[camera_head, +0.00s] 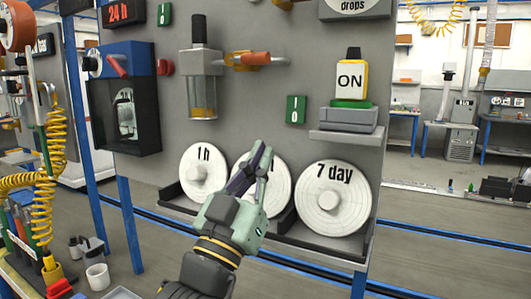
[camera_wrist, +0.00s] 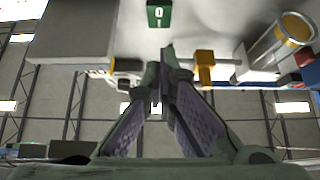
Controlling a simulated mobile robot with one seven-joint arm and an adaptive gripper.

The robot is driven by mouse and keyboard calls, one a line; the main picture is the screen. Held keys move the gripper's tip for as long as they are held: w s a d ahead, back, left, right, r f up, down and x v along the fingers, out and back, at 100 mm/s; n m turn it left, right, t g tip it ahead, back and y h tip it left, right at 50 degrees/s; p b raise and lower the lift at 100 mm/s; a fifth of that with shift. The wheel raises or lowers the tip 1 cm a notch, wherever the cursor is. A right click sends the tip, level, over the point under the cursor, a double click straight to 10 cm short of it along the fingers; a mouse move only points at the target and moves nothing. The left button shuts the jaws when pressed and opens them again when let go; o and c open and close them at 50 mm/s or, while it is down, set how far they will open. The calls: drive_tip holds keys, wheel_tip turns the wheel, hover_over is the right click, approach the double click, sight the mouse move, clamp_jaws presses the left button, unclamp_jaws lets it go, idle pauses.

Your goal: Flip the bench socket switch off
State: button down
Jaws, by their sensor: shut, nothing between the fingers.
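A green switch (camera_head: 296,110) marked I and O is on the grey panel, left of the ON device. A green switch (camera_wrist: 158,14) marked 0 also shows at the top middle of the wrist view, partly cut off by the edge. A second green switch (camera_head: 164,14) is higher on the panel at the left. No readable label tells which one is the bench socket switch. My gripper (camera_head: 262,152) is shut and empty, pointing up in front of the middle disc, below and left of the nearer switch. In the wrist view its fingers (camera_wrist: 163,68) converge below the switch, apart from it.
The 1 h disc (camera_head: 187,180), a partly hidden middle disc (camera_head: 277,190) and the 7 day disc (camera_head: 330,215) stand on a ledge. The ON device (camera_head: 350,82) rests on a shelf (camera_head: 345,137) right of the switch. A filter bowl (camera_head: 202,98) juts out at left.

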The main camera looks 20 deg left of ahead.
sight(295, 109)
drive_tip(key=shift+w+d+r+p, duration=0.1)
drive_tip(key=shift+w+r+p, duration=0.6)
drive_tip(key=shift+w, duration=0.95)
drive_tip(key=shift+w+d+r+p, duration=0.1)
drive_tip(key=shift+w+r+p, duration=0.55)
drive_tip(key=shift+w, duration=1.05)
drive_tip(key=shift+w+r+p, duration=0.65)
drive_tip(key=shift+w+p, duration=0.05)
drive_tip(key=shift+w, duration=0.95)
